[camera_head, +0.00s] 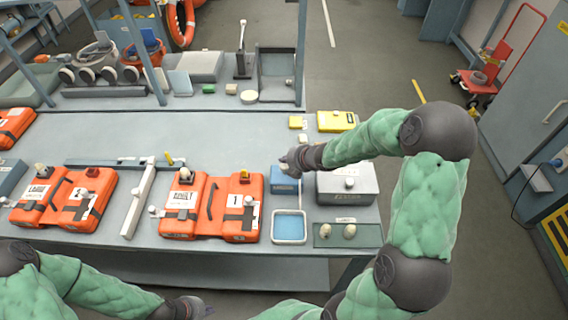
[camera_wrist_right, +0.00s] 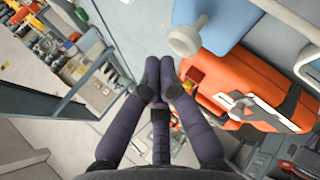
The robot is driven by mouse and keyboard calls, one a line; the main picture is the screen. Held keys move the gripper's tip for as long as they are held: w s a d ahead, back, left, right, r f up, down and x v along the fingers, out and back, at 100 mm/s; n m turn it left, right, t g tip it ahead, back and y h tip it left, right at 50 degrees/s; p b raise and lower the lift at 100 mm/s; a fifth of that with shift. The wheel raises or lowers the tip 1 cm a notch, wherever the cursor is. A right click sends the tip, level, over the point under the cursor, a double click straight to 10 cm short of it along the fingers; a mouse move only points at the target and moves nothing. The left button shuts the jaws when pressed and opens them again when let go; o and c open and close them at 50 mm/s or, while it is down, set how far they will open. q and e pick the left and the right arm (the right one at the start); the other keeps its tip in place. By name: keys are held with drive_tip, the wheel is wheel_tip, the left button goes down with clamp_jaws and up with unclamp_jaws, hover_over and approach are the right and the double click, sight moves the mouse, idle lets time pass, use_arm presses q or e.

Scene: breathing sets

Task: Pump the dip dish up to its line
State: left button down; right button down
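The dip dish (camera_head: 289,239) is a square white-rimmed dish with a blue inside, on the bench front; its line is too small to make out. Directly behind it stands a blue box (camera_head: 286,186). My right gripper (camera_head: 287,163) is above this box's back edge and hides its top. In the right wrist view a pale round knob (camera_wrist_right: 187,40) stands beside a blue surface (camera_wrist_right: 228,18), right of and apart from my fingertips. The right fingers (camera_wrist_right: 160,73) are together with nothing seen between them. My left gripper (camera_head: 200,308) is low at the front edge, its fingers unclear.
An orange case (camera_head: 225,209) lies left of the dish. A grey box (camera_head: 345,190) with a knob and a dark tray (camera_head: 332,243) with two pale round items are to its right. A yellow box (camera_head: 337,121) is behind. The bench left of the right gripper has free room.

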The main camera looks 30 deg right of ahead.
sight(286, 167)
wheel_tip(286, 167, up, 5)
drive_tip(key=p, duration=0.4)
drive_tip(key=shift+p, duration=0.4)
idle(0.8)
